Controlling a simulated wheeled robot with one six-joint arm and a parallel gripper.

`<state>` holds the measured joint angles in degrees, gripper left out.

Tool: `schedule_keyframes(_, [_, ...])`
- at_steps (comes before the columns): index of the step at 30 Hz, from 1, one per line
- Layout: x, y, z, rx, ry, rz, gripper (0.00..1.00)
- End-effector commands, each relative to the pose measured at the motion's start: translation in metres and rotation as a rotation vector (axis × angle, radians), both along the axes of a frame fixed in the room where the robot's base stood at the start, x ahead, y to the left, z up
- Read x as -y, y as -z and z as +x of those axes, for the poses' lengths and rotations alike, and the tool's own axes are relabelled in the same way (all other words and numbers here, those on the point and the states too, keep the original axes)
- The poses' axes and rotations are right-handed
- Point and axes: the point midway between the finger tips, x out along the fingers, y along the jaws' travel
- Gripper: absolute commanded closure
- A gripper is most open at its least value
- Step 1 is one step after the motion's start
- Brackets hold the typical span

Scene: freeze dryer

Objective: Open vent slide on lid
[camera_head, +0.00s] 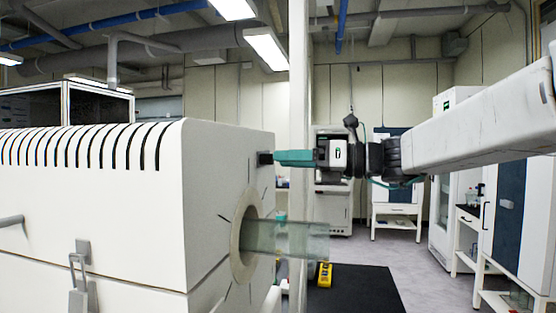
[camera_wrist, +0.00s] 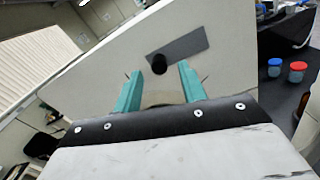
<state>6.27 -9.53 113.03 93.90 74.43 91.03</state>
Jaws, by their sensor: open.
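The vent slide is a flat grey plate (camera_wrist: 182,46) on the pale end face of the white machine (camera_head: 225,165). A round black knob (camera_wrist: 159,64) stands out at the plate's lower left in the wrist view. The knob (camera_head: 265,158) also shows in the head view, high on the end face. My gripper (camera_head: 278,157) is level with it, its teal tips close to it. In the wrist view my gripper (camera_wrist: 160,70) is open, with the knob between the two tips. Whether a finger touches the knob cannot be told. The plate is hidden in the head view.
A clear tube (camera_head: 290,240) sticks out of a round collar (camera_head: 243,235) below my gripper. A white post (camera_head: 299,100) stands behind. Jars with red (camera_wrist: 298,66) and blue (camera_wrist: 274,62) lids stand on a dark surface to the right. Open floor (camera_head: 400,255) lies beyond.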

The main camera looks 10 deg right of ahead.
Motion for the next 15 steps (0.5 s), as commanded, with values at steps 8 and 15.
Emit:
schedule_keyframes(8, [-0.024, 0.0, 0.009, 0.001, -0.001, 0.0, 0.59])
schedule_keyframes(15, [-0.024, 0.0, 0.01, 0.001, 0.0, -0.002, 0.59])
